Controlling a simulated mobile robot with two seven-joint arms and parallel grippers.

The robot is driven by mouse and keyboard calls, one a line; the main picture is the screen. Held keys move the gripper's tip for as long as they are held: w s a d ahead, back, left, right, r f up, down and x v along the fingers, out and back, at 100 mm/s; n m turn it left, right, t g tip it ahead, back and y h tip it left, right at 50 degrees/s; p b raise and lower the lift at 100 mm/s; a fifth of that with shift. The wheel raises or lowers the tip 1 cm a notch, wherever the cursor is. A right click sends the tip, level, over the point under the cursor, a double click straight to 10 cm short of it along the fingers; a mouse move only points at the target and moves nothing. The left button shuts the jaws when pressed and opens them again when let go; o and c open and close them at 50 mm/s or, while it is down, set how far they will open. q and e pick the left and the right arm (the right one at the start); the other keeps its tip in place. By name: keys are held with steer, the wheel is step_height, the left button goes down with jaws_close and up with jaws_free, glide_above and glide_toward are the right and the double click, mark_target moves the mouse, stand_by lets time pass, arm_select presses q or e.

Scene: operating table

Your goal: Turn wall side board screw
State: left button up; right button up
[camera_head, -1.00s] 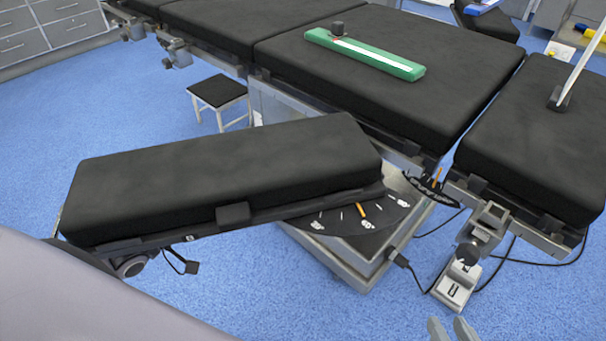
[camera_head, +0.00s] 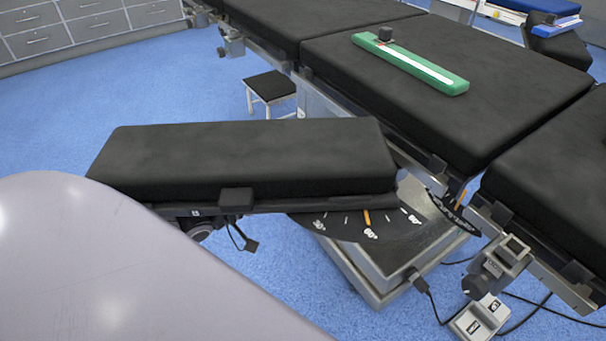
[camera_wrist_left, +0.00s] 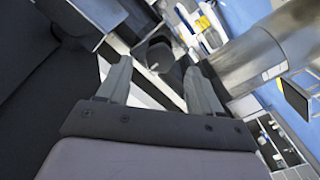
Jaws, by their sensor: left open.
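The padded side board (camera_head: 255,160) sticks out from the operating table over a dark angle dial (camera_head: 345,225). A round dark screw knob (camera_head: 478,287) sits on a metal clamp (camera_head: 505,255) at the table's near rail, lower right. In the left wrist view, my left gripper (camera_wrist_left: 156,66) is open, and a dark round knob (camera_wrist_left: 156,55) shows between and beyond its fingertips. Nothing is seen held, and I cannot tell whether they touch. In the head view, my pale left arm (camera_head: 110,270) fills the lower left and its gripper is out of sight. My right gripper is in neither view.
The operating table (camera_head: 470,120) has black pads, with a green bar (camera_head: 410,65) lying on top. A stool (camera_head: 270,90) stands behind the board. A foot pedal (camera_head: 480,318) and cables lie at lower right. Blue floor is free at left.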

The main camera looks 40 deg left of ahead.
arm_select(q)
steer(key=shift+b+x, duration=0.55)
steer(key=shift+x, duration=1.6)
steer(key=c, duration=1.1)
